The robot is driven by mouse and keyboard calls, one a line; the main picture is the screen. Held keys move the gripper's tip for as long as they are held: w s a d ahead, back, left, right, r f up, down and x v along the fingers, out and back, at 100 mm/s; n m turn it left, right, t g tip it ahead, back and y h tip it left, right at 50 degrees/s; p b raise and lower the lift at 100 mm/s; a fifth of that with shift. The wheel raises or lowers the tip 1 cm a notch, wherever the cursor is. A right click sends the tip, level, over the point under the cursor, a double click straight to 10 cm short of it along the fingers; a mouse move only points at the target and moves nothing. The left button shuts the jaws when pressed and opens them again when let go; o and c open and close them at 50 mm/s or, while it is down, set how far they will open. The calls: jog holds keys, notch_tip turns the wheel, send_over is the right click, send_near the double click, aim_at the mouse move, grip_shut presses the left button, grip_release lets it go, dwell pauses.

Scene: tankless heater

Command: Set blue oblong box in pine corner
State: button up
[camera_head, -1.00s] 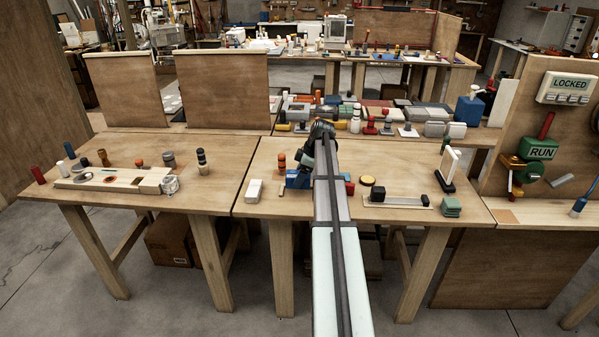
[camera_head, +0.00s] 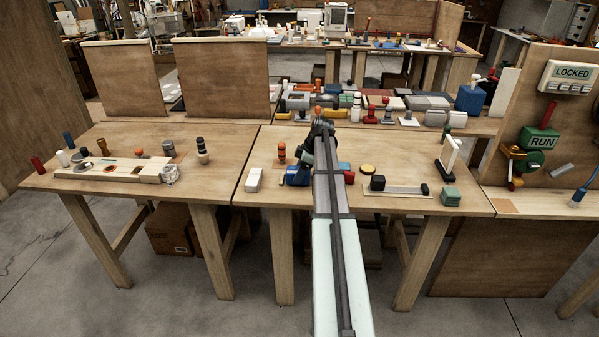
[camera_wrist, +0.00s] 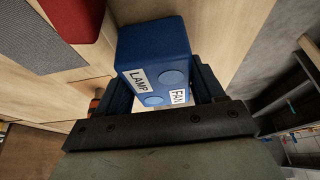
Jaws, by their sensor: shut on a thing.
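A blue oblong box (camera_wrist: 150,38) with LAMP and FAN labels and round blue buttons fills the middle of the wrist view. My gripper (camera_wrist: 162,84) is shut on it, with a dark finger at each side. In the head view a blue shape (camera_head: 297,177) shows just left of my arm, low over the middle table; my arm hides most of the gripper there. I cannot tell for sure which spot is the pine corner. Bare pale wood lies beside and beneath the box in the wrist view.
A red block (camera_wrist: 75,14) lies near the held box. Bare wood shows at the table's front.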

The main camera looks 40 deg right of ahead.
jog(key=shift+f, duration=0.45)
dwell(0.3)
jog(key=o, duration=1.4)
jog(key=shift+c, duration=0.2)
jog(key=v, duration=1.4)
